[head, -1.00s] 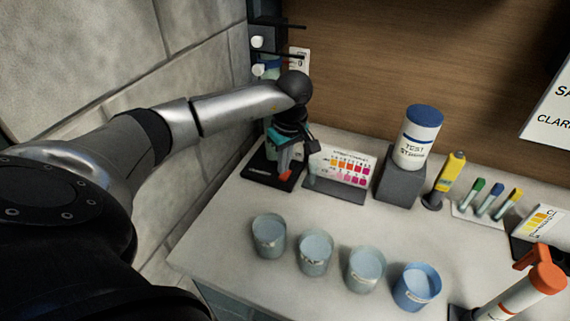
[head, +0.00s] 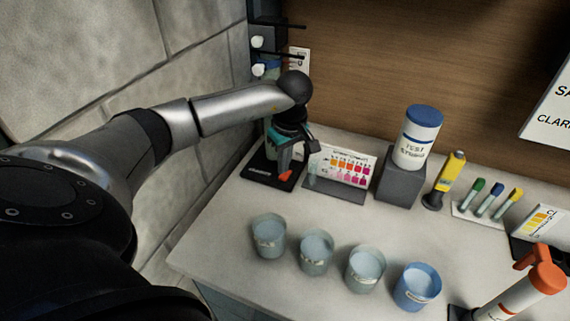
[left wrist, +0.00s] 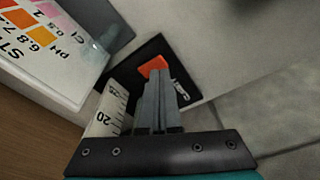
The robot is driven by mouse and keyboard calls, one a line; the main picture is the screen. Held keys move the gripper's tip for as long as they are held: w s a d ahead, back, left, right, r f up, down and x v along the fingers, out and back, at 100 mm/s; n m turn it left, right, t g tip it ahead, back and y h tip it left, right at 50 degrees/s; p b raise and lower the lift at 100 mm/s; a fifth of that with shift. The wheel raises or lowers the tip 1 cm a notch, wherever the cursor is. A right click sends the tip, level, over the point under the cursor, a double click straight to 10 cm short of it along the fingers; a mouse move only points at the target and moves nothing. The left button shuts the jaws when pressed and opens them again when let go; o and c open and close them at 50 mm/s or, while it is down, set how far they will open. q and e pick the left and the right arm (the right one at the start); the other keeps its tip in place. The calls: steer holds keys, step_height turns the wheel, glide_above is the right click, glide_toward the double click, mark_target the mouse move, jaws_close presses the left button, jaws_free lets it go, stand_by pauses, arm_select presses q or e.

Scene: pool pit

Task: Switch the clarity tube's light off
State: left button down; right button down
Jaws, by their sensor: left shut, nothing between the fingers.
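The clarity tube (left wrist: 108,115) is a pale tube with a black number scale, seen in the left wrist view beside my fingers. It stands at a black base plate (head: 258,170), which sits at the back left of the counter in the head view. An orange piece (left wrist: 153,66), seemingly its light switch, shows on the base just past my fingertips. My left gripper (head: 285,164) is shut and empty, pointing down over the base. The fingertips (left wrist: 155,82) overlap the orange piece's near edge; I cannot tell whether they touch. My arm hides most of the tube in the head view.
A colour chart stand (head: 340,168) is close to the right of the base. A test strip bottle (head: 417,140) stands on a grey block (head: 399,184). Several cups, including a blue one (head: 415,288), line the front. The stone wall (head: 200,60) is close on the left.

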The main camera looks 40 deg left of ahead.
mark_target(284, 177)
arm_select(q)
steer(key=shift+f+b, duration=0.7)
steer(key=shift+f, duration=0.2)
stand_by(0.8)
steer(key=shift+r, duration=0.1)
steer(key=shift+r+p, duration=2.6)
steer(key=shift+r, duration=0.8)
